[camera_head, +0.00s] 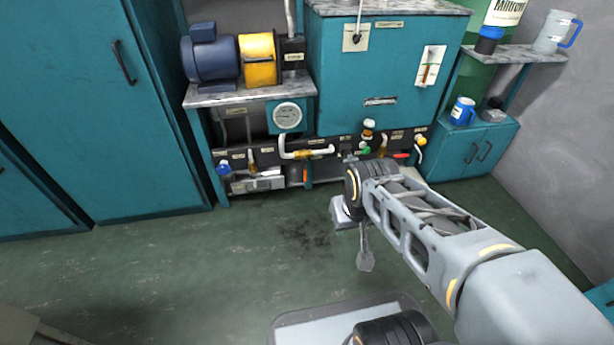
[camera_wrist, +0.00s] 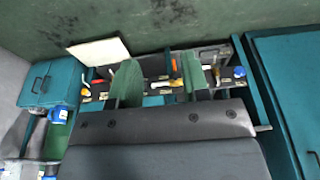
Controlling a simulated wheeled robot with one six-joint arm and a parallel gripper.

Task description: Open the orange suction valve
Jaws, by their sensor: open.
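Low on the teal hydraulic unit (camera_head: 335,75) is a dark valve panel (camera_head: 330,160). An orange upright handle (camera_head: 306,172) hangs near its middle, and it also shows upside down between my fingers in the wrist view (camera_wrist: 174,65). Brown-orange valves (camera_head: 252,160) (camera_head: 383,146) stand on the panel too. The labels are too small to tell which is the suction valve. My gripper (camera_wrist: 158,77) is open and empty, with two green-tinted fingers pointing toward the panel. In the head view it hangs in front of the panel, apart from it.
A white pipe with a yellow-orange fitting (camera_head: 310,152) crosses the panel. Blue (camera_head: 223,168) and red (camera_head: 402,156) handles sit nearby. A motor (camera_head: 212,57) and gauge (camera_head: 287,115) are above. Teal cabinets stand left (camera_head: 90,110) and right (camera_head: 470,145).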

